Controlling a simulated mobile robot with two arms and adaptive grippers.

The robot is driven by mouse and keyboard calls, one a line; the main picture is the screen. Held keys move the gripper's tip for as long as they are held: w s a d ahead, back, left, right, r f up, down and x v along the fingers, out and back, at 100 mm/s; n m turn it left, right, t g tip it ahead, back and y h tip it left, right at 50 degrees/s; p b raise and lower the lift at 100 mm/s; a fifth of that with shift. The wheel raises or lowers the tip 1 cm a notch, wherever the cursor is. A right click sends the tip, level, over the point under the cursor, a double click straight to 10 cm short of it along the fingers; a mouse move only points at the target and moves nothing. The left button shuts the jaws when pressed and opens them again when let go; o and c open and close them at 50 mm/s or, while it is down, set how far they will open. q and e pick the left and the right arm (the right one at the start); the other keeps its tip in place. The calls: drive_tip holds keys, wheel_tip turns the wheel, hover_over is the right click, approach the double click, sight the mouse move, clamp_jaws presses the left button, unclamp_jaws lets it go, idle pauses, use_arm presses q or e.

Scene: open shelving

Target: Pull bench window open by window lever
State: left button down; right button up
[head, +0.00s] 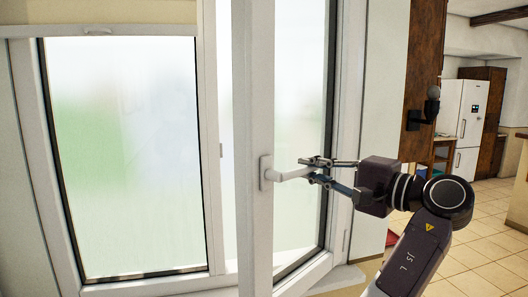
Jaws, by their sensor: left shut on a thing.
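The window lever (292,174) is white and sticks out to the right from its plate on the window's white upright frame bar. My left gripper (305,170) is shut on the lever, with its fingers above and below the lever's free end. The bench window (256,110) has its lever-side bar standing out toward me, at an angle to the left pane. Bright space shows between this bar and the left pane, so the window stands partly open. The inner finger contact is small and hard to make out. My right gripper is out of view.
A frosted left window pane (125,150) sits in a white frame. A brown wooden post (420,75) with a dark wall fixture (431,105) stands to the right. Beyond are a white fridge (470,115) and open tiled floor (490,245).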

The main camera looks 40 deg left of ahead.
use_arm(q)
drive_tip(key=shift+s+d+r+n+g+p, duration=0.15)
drive_tip(key=shift+d+n+g+p, duration=0.25)
drive_tip(key=shift+d+g+p, duration=0.45)
drive_tip(key=shift+s+d+f+n+g+p, duration=0.15)
drive_tip(key=shift+d+n+g+p, duration=0.35)
drive_tip(key=shift+d+p, duration=0.6)
drive_tip(key=shift+s+d+g, duration=0.2)
drive_tip(key=shift+d+g, duration=0.15)
drive_tip(key=shift+d, duration=0.2)
drive_tip(key=c, duration=1.6)
unclamp_jaws()
drive_tip(key=shift+s+r, duration=0.1)
drive_tip(key=shift+s, duration=0.15)
drive_tip(key=o, duration=0.8)
drive_tip(key=shift+w, duration=0.15)
drive_tip(key=o, duration=0.4)
drive_tip(key=shift+o, duration=0.2)
drive_tip(key=shift+a, duration=0.1)
